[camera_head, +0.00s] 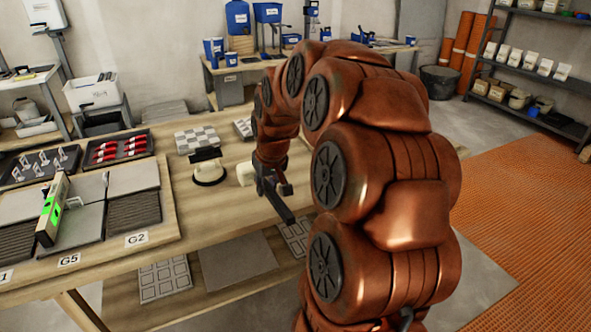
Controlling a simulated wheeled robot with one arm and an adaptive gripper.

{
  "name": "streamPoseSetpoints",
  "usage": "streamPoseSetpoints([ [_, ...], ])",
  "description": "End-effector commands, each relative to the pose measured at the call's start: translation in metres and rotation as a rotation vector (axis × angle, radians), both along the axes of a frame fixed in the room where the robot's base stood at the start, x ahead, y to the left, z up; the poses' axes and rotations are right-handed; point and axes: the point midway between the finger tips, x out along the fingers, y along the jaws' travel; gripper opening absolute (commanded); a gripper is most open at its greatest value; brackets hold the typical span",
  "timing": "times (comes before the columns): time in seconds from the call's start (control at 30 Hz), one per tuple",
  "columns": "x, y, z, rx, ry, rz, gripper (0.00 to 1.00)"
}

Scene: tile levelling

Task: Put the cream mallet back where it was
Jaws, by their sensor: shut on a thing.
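My gripper (268,182) is over the wooden workbench (215,215), near its right part, and is partly hidden by its own wrist. It is shut on the cream mallet, whose pale head (245,173) shows just left of the fingers. A dark bar (283,207) slants down to the right from the gripper; I cannot tell whether it is the mallet's handle or part of the gripper. I cannot tell whether the mallet touches the bench top.
A green-lit level (52,209) lies on the grey tiles (92,181). Trays of clips (40,165) and red-handled tools (122,147) sit behind. Bare bench lies in front of the lifter.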

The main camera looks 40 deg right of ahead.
Motion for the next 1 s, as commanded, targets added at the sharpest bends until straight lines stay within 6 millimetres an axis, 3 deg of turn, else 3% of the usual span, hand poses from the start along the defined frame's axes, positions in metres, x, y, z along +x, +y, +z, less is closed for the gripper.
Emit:
streamPoseSetpoints([
  [0.1, -0.014, -0.016, -0.002, -0.008, -0.017, -0.028, 0.0],
  [0.3, -0.022, -0.029, -0.003, -0.012, -0.025, -0.042, 0.0],
  [1.0, 0.011, -0.134, -0.013, -0.013, -0.027, -0.044, 0.0],
])
